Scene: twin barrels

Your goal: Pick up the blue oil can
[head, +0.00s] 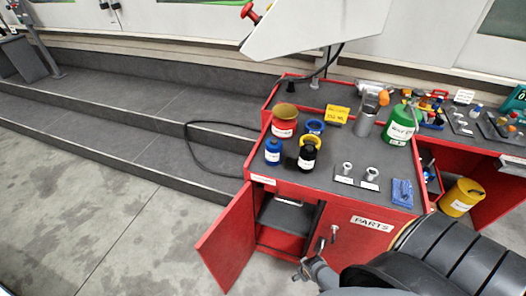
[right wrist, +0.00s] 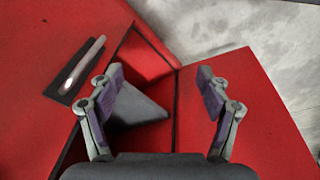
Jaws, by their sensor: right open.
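A small blue can with a white label (head: 273,152) stands upright on the left front part of the red cabinet's grey top. Another blue container (head: 315,127) stands behind it to the right, partly hidden by a black and yellow container (head: 308,155). I cannot tell for certain which blue one is the oil can. My right gripper (head: 305,268) is low in front of the cabinet, below its top and well away from the blue cans. It is open and empty in the right wrist view (right wrist: 161,80), facing the cabinet's front opening. My left gripper is not in view.
The red cabinet's door (head: 228,245) stands open, with a grey shelf (head: 288,216) inside. A red can (head: 284,122), green canister (head: 400,124), metal fittings (head: 370,175) and blue packet (head: 402,193) share the top. A yellow bucket (head: 461,198) stands right.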

